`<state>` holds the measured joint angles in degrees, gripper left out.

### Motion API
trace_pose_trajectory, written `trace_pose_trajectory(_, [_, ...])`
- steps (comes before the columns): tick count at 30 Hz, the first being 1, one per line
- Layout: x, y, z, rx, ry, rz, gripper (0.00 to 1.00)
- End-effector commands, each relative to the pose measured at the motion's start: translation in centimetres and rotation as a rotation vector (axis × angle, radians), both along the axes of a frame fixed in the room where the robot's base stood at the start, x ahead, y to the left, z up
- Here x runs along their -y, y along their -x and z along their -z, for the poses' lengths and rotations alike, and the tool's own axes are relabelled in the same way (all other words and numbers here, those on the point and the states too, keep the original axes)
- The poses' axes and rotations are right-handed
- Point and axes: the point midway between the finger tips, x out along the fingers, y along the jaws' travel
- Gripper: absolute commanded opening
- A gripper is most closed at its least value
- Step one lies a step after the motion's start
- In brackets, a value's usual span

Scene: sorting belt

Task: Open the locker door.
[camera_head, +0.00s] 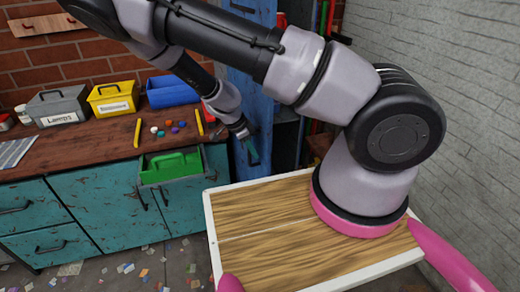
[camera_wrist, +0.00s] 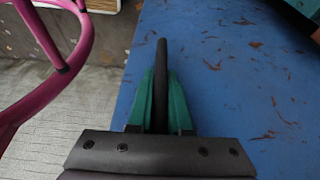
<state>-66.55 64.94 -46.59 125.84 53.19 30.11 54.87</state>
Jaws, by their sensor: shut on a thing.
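The blue locker door (camera_head: 262,95) stands ajar behind my arm in the head view, with a dark shelved interior (camera_head: 287,135) showing to its right. Its scratched blue face (camera_wrist: 225,75) fills much of the wrist view. My gripper (camera_head: 252,152) is at the door in the head view. In the wrist view its green fingers (camera_wrist: 160,95) are shut around a black bar handle (camera_wrist: 161,55) on the door. My arm hides part of the locker in the head view.
A workbench (camera_head: 95,145) with grey, yellow and blue bins stands left of the locker. Below its top, an open drawer holding a green bin (camera_head: 172,167) sticks out near my gripper. A grey brick wall (camera_head: 455,110) is at the right. Scraps litter the floor.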

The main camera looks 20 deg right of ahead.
Motion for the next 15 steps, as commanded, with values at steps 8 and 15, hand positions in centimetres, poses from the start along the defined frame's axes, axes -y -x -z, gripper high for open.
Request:
trace_pose_trajectory(8, [-0.91,0.27,0.10,-0.005,0.000,0.000,0.00])
trace_pose_trajectory(15, [-0.94,0.34,0.14,-0.008,0.000,0.000,0.00])
